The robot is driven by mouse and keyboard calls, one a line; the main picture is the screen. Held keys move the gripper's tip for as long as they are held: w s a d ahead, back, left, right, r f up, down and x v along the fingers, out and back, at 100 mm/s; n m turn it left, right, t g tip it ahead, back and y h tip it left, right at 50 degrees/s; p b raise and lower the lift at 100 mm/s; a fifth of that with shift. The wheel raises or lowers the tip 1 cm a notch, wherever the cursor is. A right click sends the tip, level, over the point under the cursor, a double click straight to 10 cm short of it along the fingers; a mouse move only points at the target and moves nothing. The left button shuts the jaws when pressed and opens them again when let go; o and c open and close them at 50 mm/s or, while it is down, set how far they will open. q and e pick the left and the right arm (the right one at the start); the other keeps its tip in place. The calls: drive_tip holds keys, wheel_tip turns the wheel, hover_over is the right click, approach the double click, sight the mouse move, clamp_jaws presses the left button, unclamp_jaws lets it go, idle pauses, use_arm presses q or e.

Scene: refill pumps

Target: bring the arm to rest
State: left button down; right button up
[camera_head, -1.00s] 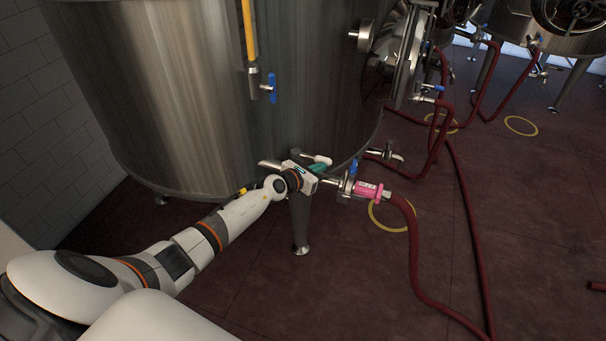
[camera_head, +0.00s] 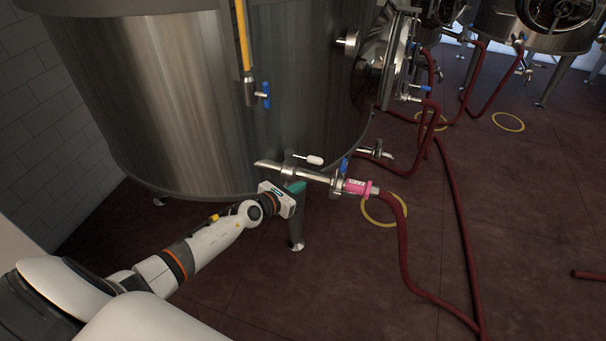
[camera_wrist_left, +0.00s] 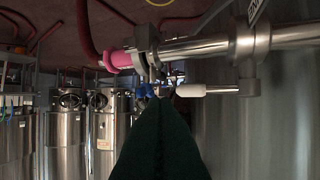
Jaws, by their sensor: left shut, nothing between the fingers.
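My left arm reaches in from the left in the head view. Its gripper (camera_head: 297,187) is shut and empty, just below the outlet pipe (camera_head: 318,175) of the large steel tank (camera_head: 220,100). In the left wrist view the shut green fingers (camera_wrist_left: 160,135) point toward the pipe and the white-handled sampling tap (camera_wrist_left: 205,90). That white handle also shows in the head view (camera_head: 314,160), above the gripper. A pink coupling (camera_head: 356,187) joins the pipe to a red hose. My right gripper is not in view.
A red hose (camera_head: 403,250) runs down from the pink coupling across the dark red floor. A tank leg (camera_head: 297,232) stands close behind the gripper. A yellow ring (camera_head: 384,219) lies on the floor under the coupling. More tanks (camera_head: 550,30) stand at the back right.

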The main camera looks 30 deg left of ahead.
use_arm(q)
drive_tip(key=s+f+n+g+y, duration=0.4)
drive_tip(key=s+f+n+g, duration=0.1)
drive_tip(key=s+f+n, duration=1.8)
drive_tip(key=s+d+f+n+g, duration=0.2)
drive_tip(key=s+f+n, duration=0.2)
drive_tip(key=s, duration=0.5)
drive_tip(key=s+d+f+n+g, duration=0.3)
drive_tip(key=s+f, duration=0.3)
drive_tip(key=s, duration=0.4)
drive_tip(key=s+d+f+n+g, duration=0.3)
drive_tip(key=s+f+n, duration=0.2)
drive_tip(key=s, duration=0.4)
drive_tip(key=shift+s+d+n+h+p, duration=0.25)
drive_tip(key=shift+s+n+h+p, duration=0.15)
drive_tip(key=shift+n, duration=0.2)
drive_tip(key=shift+w+r, duration=0.1)
drive_tip(key=shift+w, duration=0.15)
